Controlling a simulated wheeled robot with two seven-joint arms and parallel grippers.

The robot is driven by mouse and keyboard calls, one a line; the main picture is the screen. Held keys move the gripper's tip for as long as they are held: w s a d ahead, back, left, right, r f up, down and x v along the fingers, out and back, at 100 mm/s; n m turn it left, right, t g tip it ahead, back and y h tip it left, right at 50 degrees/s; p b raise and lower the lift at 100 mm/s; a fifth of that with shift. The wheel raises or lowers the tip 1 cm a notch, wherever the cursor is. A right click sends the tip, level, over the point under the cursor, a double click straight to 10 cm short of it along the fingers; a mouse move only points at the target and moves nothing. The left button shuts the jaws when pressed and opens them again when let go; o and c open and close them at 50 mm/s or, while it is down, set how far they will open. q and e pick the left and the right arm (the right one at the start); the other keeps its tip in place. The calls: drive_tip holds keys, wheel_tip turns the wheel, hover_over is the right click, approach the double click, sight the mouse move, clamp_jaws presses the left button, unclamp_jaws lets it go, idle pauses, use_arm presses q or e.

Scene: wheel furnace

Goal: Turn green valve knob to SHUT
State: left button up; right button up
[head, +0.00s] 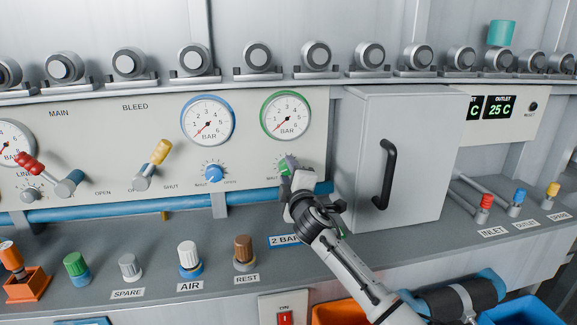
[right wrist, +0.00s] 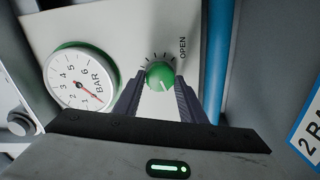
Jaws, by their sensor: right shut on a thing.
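The green valve knob (right wrist: 160,76) sits on the white panel below the green-rimmed gauge (head: 286,115). In the head view only a little of the green knob (head: 283,169) shows behind my right gripper (head: 291,181). In the right wrist view the two dark fingers of my right gripper (right wrist: 160,98) stand on either side of the knob and are shut on it. A white pointer mark on the knob points down in that view, away from the OPEN label (right wrist: 183,47). The SHUT label is hidden. My left gripper is not in view.
A grey cabinet (head: 375,165) with a black handle (head: 385,175) stands just right of my right arm. A blue knob (head: 213,173) is to the left, under the blue-rimmed gauge (head: 208,120). A blue pipe (head: 120,207) runs below the panel. Several coloured knobs line the counter.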

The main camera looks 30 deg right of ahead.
drive_tip(key=n+p, duration=0.1)
drive_tip(key=n, duration=0.2)
drive_tip(key=shift+n+p, duration=0.35)
drive_tip(key=shift+n, duration=0.05)
drive_tip(key=shift+f+n, duration=0.1)
drive_tip(key=shift+n, duration=0.4)
drive_tip(key=o, duration=1)
drive_tip(key=v, duration=1)
drive_tip(key=shift+s+p, duration=0.15)
drive_tip(key=shift+p, duration=0.15)
drive_tip(key=shift+a, duration=0.1)
